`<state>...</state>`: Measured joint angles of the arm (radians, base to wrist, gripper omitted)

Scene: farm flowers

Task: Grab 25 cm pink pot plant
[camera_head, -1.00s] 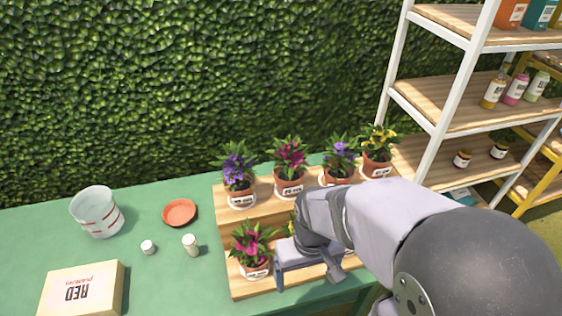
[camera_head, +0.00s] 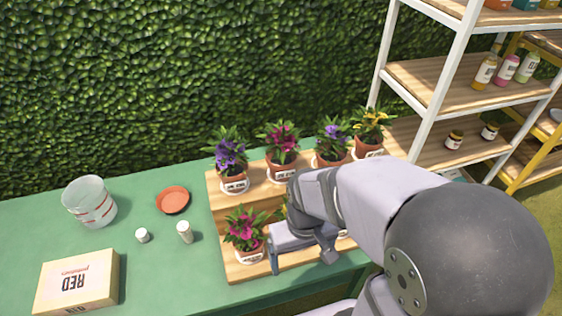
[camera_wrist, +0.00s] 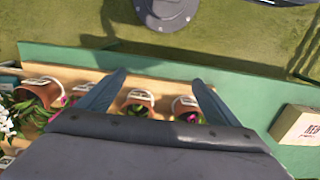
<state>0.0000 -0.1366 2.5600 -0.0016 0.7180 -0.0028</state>
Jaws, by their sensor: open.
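Two potted plants with pink flowers show in the head view. One pink pot plant (camera_head: 245,234) stands at the left end of the lower wooden step, another pink pot plant (camera_head: 283,150) on the upper step. Their label digits are too small to read surely. My gripper (camera_head: 300,257) is over the lower step, just right of the front pink plant and apart from it. In the wrist view my gripper (camera_wrist: 156,92) has its two fingers spread with nothing held. Pots on the lower step show between and beyond the fingers; my arm hides most of them in the head view.
Purple plants (camera_head: 229,158) (camera_head: 332,147) and a yellow plant (camera_head: 369,131) share the upper step. A clear bucket (camera_head: 90,203), an orange saucer (camera_head: 173,200), two small white containers (camera_head: 184,232) and a box (camera_head: 76,281) stand on the green table. A white shelf (camera_head: 440,90) is right.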

